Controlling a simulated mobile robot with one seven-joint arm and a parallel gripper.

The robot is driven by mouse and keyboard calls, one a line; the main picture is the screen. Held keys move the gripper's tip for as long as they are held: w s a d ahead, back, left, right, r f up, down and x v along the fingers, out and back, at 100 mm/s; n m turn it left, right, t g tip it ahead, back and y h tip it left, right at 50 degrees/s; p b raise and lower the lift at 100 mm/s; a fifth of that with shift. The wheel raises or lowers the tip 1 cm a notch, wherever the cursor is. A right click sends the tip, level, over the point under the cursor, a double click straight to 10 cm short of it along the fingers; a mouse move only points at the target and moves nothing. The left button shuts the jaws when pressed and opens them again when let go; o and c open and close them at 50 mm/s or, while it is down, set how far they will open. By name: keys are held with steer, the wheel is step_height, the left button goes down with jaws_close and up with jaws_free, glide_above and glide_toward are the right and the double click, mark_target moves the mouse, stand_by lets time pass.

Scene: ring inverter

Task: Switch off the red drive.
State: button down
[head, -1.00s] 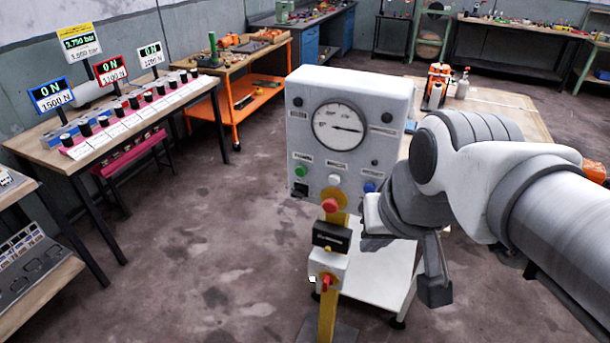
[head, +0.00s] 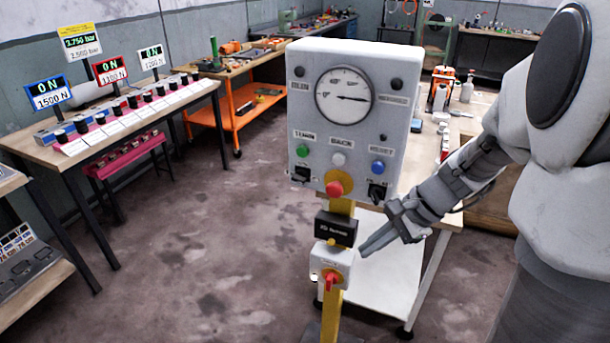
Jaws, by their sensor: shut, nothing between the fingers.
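A red-framed display (head: 110,70) reading 0 N and what looks like 1100 N stands at the back of the left table. No object labelled as the red drive is legible. A grey control box (head: 348,115) carries a dial, a green, a white and a blue button, two black switches and a red mushroom button (head: 334,189). Below it on the yellow post, a white switch box (head: 332,260) has a red rotary handle (head: 330,281). My gripper (head: 364,248) is shut and empty, just right of this switch box, fingers pointing left. I cannot tell whether it touches.
Blue-framed (head: 50,94) and white-framed (head: 151,57) displays flank the red one, with a row of black knobs (head: 131,101) in front. A black box (head: 335,229) sits on the post above the switch box. A white cart (head: 385,280) stands behind my gripper. The floor to the left is clear.

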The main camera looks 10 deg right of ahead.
steer(key=w+d+f+m+t+y+b, duration=0.1)
steer(key=d+f+m, duration=0.3)
steer(key=f, duration=0.5)
steer(key=w+d+f+m+t+b, duration=0.1)
steer(key=w+d+f+m+b, duration=0.2)
steer(key=f, duration=0.5)
steer(key=shift+w+d+f+m+y+b, duration=0.35)
steer(key=shift+d+m+b, duration=0.3)
steer(key=shift+m, duration=0.45)
steer(key=shift+s+a+f, duration=0.1)
steer(key=b, duration=0.2)
glide_toward(331, 284)
steer(key=f, duration=0.1)
steer(key=w+a+f, duration=0.1)
steer(key=f, duration=0.1)
steer(key=a+f, duration=0.1)
steer(key=f, duration=0.1)
steer(key=shift+w+a, duration=0.15)
steer(key=shift+w, duration=0.25)
steer(key=shift+w+a, duration=0.3)
steer(key=shift+a, duration=0.2)
steer(key=shift+r, duration=0.2)
